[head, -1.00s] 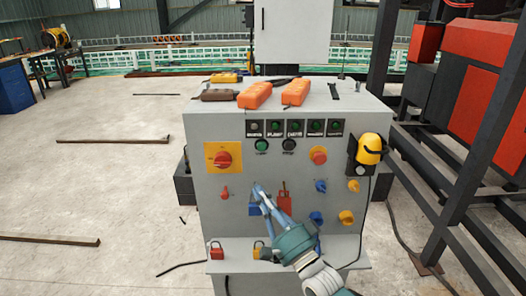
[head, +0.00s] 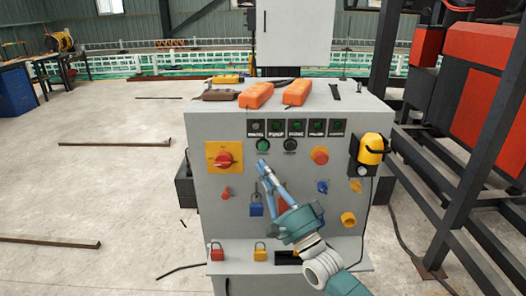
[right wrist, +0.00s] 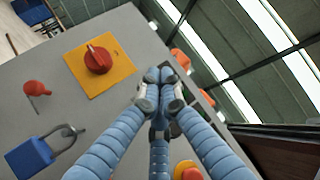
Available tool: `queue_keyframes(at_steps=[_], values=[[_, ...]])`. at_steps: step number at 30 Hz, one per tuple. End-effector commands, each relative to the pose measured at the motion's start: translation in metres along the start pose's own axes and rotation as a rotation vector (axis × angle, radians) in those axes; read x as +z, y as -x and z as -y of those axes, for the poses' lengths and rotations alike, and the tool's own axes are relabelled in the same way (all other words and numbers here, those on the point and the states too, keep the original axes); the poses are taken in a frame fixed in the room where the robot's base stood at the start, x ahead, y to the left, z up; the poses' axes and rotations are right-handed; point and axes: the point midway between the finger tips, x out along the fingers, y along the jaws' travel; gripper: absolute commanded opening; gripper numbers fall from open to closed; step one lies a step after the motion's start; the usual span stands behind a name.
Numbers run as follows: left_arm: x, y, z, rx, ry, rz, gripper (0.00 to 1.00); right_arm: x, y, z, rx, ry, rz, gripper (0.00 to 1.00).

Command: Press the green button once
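The round green button (head: 263,145) sits on the front of the grey control cabinet (head: 225,125), left of a black button (head: 290,145). My right gripper (head: 263,165) reaches up from below in the head view, its fingertips just below the green button. A small gap seems to show between them, and contact cannot be told. In the right wrist view the blue fingers of my right gripper (right wrist: 160,76) are drawn together at the tips, with nothing seen held. The green button is not clearly visible there, probably behind the fingers. My left gripper is not in view.
A red rotary switch (head: 223,160) on a yellow plate is to the left; a red mushroom button (head: 319,155) is to the right. Above is a row of several labelled indicators (head: 296,128). Padlocks, knobs and yellow earmuffs (head: 371,148) are also on the cabinet.

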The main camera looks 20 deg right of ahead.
Motion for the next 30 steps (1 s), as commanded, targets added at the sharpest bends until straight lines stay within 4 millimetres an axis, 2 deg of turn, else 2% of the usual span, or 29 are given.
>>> queue_keyframes(at_steps=[3,12,19,30], values=[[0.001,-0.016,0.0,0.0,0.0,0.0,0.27,-0.009,-0.011,-0.013,-0.001,0.003,0.0,0.0],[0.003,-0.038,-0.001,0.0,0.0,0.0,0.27,-0.027,-0.036,-0.031,0.0,0.001,0.0,0.0],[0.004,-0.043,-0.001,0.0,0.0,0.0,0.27,-0.033,-0.044,-0.033,0.001,0.002,0.0,0.0],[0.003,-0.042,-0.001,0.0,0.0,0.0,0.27,-0.033,-0.044,-0.033,0.001,0.001,0.0,0.0]])
